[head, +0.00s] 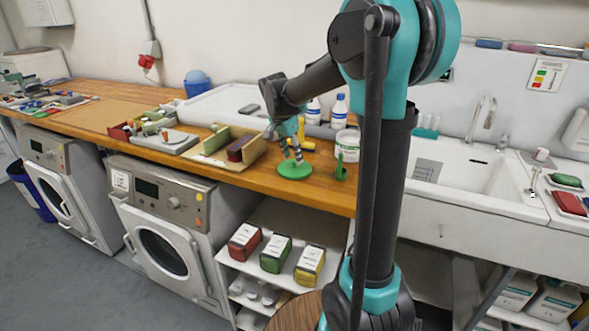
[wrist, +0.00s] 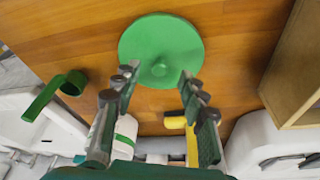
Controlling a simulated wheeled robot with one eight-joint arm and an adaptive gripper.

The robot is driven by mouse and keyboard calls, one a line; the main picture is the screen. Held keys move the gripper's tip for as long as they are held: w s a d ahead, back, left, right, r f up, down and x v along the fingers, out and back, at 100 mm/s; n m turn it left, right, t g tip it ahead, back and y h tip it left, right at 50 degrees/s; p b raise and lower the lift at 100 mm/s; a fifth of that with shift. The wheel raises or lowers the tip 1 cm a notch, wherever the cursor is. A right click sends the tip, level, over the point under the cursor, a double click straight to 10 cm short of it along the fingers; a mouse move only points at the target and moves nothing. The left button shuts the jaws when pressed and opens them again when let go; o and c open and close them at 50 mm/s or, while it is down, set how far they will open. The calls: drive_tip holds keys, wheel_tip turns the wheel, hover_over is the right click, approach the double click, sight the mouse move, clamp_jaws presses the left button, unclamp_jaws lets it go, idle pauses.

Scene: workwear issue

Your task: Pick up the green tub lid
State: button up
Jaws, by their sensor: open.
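The green tub lid (head: 294,170) is a round flat disc with a small raised knob in its middle, lying on the wooden counter (head: 262,184). In the wrist view the lid (wrist: 161,40) lies just beyond my fingertips. My gripper (head: 292,150) is right above the lid in the head view, pointing down. In the wrist view my gripper (wrist: 157,76) is open, with its two fingers apart and nothing between them, the knob showing in line with the gap. I cannot tell whether the fingertips touch the lid.
A wooden box (head: 212,157) stands to the left; a yellow object (wrist: 192,145) lies nearby. The sink (head: 470,175) is at the right.

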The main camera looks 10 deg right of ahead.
sight(294, 166)
drive_tip(key=shift+x, duration=1.25)
clamp_jaws()
drive_tip(key=shift+r, duration=0.1)
